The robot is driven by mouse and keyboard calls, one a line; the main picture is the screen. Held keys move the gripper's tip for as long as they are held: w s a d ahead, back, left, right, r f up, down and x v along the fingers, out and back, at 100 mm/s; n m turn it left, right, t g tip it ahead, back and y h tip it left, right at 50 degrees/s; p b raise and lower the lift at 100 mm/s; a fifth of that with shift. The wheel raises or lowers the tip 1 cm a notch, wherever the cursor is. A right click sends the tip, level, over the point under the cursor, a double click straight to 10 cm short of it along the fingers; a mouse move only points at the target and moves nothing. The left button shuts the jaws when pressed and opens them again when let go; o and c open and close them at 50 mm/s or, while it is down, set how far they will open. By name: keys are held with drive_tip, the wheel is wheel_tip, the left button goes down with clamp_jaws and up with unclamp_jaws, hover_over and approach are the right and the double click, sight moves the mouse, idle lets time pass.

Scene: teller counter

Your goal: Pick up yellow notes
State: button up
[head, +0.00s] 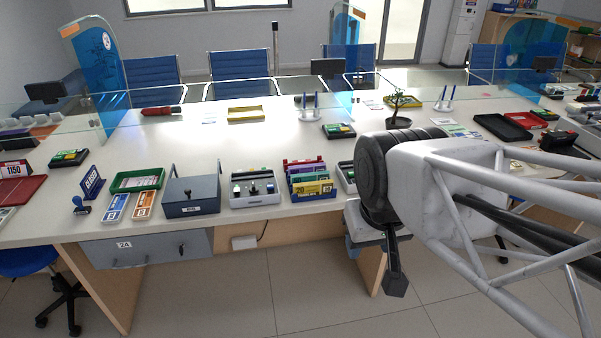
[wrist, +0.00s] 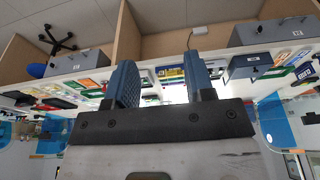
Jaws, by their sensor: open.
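The yellow notes (head: 313,188) stand as the front bundle in an upright rack on the counter, with purple, green and red bundles behind them in the head view. In the wrist view the picture is inverted, and a small blue and yellow shape shows between the fingers; I cannot tell surely whether it is the notes. My gripper (wrist: 160,78) is open, with nothing between its two blue-grey fingers. In the head view my arm comes in from the right, and my gripper is at the counter's front edge, right of the rack and apart from it.
Another tray (head: 347,176) is close on the rack's right. A small plant (head: 396,105) and glass screens stand further back. The counter's middle is mostly clear.

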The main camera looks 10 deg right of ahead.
drive_tip(key=n+g+h, duration=0.3)
drive_tip(key=n+h, duration=0.1)
drive_tip(key=n, duration=1.4)
hover_over(308, 183)
drive_tip(key=f, duration=1.4)
drive_tip(key=a+f, duration=0.1)
drive_tip(key=f, duration=0.6)
drive_tip(key=shift+s+f, duration=0.2)
drive_tip(key=shift+w+f, duration=0.25)
drive_tip(key=shift+f, duration=0.1)
drive_tip(key=shift+x, duration=1.25)
